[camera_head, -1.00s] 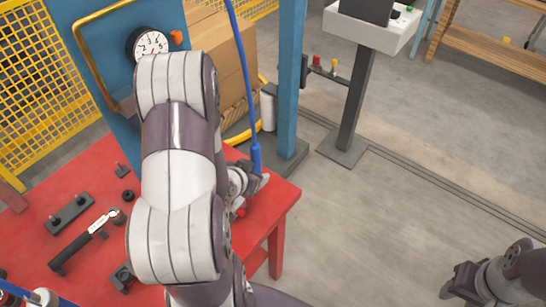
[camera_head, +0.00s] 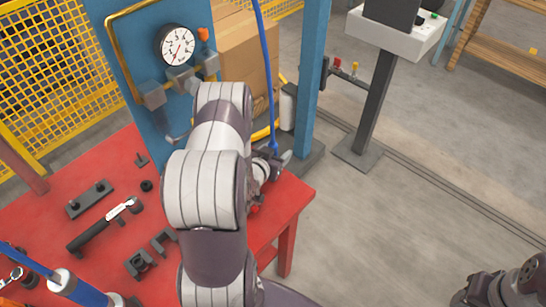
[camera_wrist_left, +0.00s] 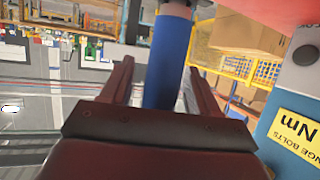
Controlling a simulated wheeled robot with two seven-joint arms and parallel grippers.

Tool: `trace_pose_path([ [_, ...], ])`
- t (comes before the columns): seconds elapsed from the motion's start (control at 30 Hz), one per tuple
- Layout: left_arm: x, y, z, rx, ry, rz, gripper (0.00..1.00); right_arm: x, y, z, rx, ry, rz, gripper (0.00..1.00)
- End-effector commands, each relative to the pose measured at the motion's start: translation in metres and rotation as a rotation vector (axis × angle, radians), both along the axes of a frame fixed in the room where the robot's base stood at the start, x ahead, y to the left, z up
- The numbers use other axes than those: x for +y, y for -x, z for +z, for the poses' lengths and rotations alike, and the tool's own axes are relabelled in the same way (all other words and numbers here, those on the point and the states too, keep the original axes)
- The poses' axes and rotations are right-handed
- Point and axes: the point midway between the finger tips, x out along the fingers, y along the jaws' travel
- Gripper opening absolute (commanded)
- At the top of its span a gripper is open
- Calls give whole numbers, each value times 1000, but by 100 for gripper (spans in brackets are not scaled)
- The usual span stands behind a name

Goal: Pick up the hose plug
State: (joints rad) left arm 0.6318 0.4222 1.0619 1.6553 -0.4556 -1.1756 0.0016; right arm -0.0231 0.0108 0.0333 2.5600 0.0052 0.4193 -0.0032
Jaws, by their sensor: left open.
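The blue hose (camera_head: 267,80) hangs down from the top of the head view, and its plug end (camera_head: 272,147) is at my left gripper. My left gripper (camera_head: 277,164) is beyond the red table's far right corner area, partly hidden by my arm. In the left wrist view the thick blue plug (camera_wrist_left: 168,62) stands between the two open fingers of the left gripper (camera_wrist_left: 163,85). I cannot tell whether they touch it. My right gripper (camera_head: 468,297) is at the lower right edge, cut off, and away from the hose.
The red table (camera_head: 75,215) holds a torque wrench (camera_head: 105,222), dark blocks and fittings. A blue panel with a gauge (camera_head: 177,45) stands behind it. A blue post (camera_head: 309,80) is close right of the hose. A cardboard box (camera_head: 245,55) is behind.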

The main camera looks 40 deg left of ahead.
Motion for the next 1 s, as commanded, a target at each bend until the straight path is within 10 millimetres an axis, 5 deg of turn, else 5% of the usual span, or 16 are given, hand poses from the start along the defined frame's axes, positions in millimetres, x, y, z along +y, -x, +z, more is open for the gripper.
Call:
trace_pose_path([
  [0.17, 0, 0, 0, 0, 0, 0, 57, 0, 0, 0, 0, 0, 0, 43],
  [0.33, 0, 0, 0, 0, 0, 0, 2, 0, 0, 0, 0, 0, 0, 43],
  [0.37, 0, 0, 0, 0, 0, 0, 0, 0, 0, 0, 0, 0, 0, 43],
  [0.67, 0, 0, 4, -2, -1, 0, 0, 0, 0, 0, 0, 0, 0, 43],
  [0.93, -1, -1, 45, -5, -4, -1, 0, 0, 0, -2, 0, 0, 0, 43],
  [1.0, -19, -5, 52, -4, -2, -7, 0, 0, 0, -4, 0, 0, 0, 43],
])
